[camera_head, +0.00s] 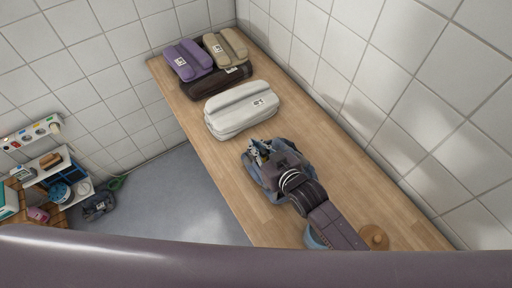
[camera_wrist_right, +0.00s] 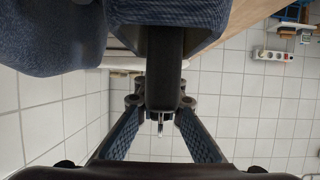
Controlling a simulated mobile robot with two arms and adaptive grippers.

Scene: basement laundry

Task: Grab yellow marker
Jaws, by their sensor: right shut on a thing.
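No yellow marker can be made out in either view. My right gripper (camera_head: 262,153) reaches over a blue-grey fabric thing (camera_head: 254,178) on the wooden counter, and the arm hides part of it. In the right wrist view the gripper's fingers (camera_wrist_right: 161,104) close around the lower end of a dark bar-shaped thing (camera_wrist_right: 165,65). A small silvery tip (camera_wrist_right: 160,127) shows below it. The bar comes out from under blue textured fabric (camera_wrist_right: 190,12). Whether bar and fabric are one thing I cannot tell. My left gripper is not in view.
A white pouch (camera_head: 241,108) lies on the counter (camera_head: 170,105) beyond the gripper. Purple (camera_head: 188,60), tan (camera_head: 226,47) and dark brown (camera_head: 215,82) pouches are at the far end. A round wooden thing (camera_head: 374,237) is at the near right. Tiled walls border the counter.

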